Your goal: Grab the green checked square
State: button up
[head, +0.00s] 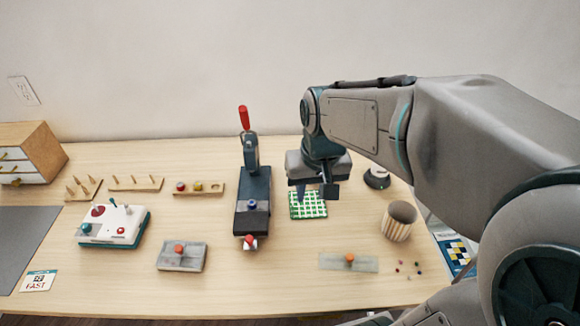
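The green checked square (308,209) lies flat on the table, right of the dark lever device. My gripper (316,191) points down over the back part of the square and hides some of its far edge. Its two dark fingers show apart with a gap between them, and nothing shows between them. I cannot tell from this view how high the fingertips are above the square or whether they touch it.
The dark device with a red handle (252,195) stands close on the left. Bare table lies just in front of the square.

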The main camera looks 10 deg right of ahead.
jog(key=m+g+b, duration=0.1)
jog(key=g+b, duration=0.1)
send_over(293, 209)
notch_tip(293, 209, down, 8)
jog(key=r, duration=0.1)
jog(key=f, duration=0.9)
jog(key=shift+d, duration=0.2)
jog(key=shift+a+f, duration=0.2)
jog(key=shift+f, duration=2.45)
grip_shut()
